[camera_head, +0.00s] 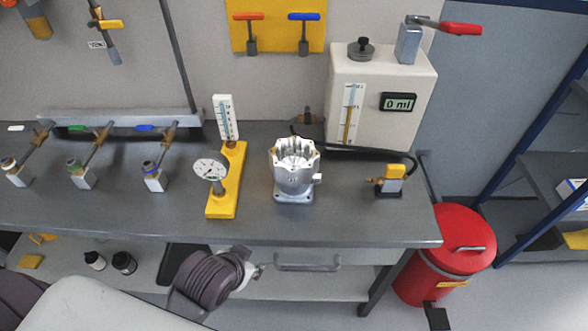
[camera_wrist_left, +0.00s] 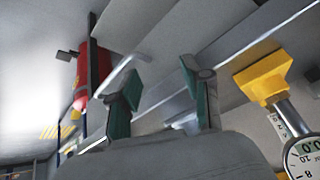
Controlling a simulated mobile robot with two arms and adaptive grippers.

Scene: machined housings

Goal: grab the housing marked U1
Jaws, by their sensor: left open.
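The silver machined housing (camera_head: 294,178) stands upright on the grey bench, right of the yellow gauge stand. Its top is open with a scalloped rim; a small mark on its front is too small to read. My left gripper (camera_head: 257,271) is in front of and below the bench edge, near the drawer, apart from the housing. In the left wrist view, the left gripper (camera_wrist_left: 164,104) shows two spread green-padded fingers. A small pale shape lies behind them, and I cannot tell whether it is the housing. My right gripper is not in view.
The yellow stand (camera_head: 222,205) with a dial gauge (camera_head: 210,170) is close left of the housing. A yellow-topped fitting (camera_head: 392,178) with a black hose is to its right, and a white tank (camera_head: 375,105) behind. The drawer handle (camera_head: 308,267) and red bin (camera_head: 455,250) are below.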

